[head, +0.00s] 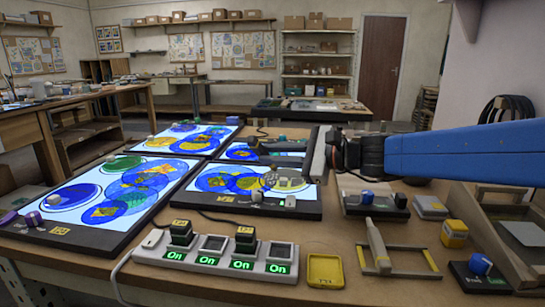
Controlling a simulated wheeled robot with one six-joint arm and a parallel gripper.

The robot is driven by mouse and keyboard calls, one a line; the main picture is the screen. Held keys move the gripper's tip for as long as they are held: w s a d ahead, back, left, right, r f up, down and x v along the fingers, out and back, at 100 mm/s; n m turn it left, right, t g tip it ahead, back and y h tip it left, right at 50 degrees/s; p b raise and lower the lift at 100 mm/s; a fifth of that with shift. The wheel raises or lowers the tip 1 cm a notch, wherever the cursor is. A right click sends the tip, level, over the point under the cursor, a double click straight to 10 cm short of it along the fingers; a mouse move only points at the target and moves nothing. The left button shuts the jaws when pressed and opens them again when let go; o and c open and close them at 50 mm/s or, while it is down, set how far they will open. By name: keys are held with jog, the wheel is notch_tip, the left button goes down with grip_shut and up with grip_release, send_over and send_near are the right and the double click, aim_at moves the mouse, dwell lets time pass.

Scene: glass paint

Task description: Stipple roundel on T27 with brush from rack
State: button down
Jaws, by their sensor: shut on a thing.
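My gripper (268,148) reaches in from the right over the lit panels. It is shut on a slim dark thing that I cannot clearly tell apart from its fingers. Below it is a lit panel (255,209) with blue and yellow round glass pieces (222,179). A greyish round piece (287,181) lies at its right end, partly under the gripper. The panel's yellow tag (226,198) is too small to read, so I cannot tell which is T27. A pale wooden rack (402,272) stands at front right, with a light-handled tool (377,240) in it.
A larger lit panel (120,238) with more discs and small knobs lies at left; others lie behind. In front are a switch strip (215,263) with several green "On" displays and a yellow tray (325,271). A yellow pot (455,233) and wooden trays crowd the right.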

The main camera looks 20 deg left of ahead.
jog(key=d, duration=0.2)
jog(key=w+d, duration=0.1)
jog(key=d, duration=0.2)
dwell(0.6)
jog(key=shift+f, duration=0.1)
jog(key=shift+f, duration=0.65)
jog(key=shift+f, duration=0.35)
dwell(1.0)
jog(key=shift+r, duration=0.1)
jog(key=shift+w+r, duration=0.1)
jog(key=shift+r, duration=0.95)
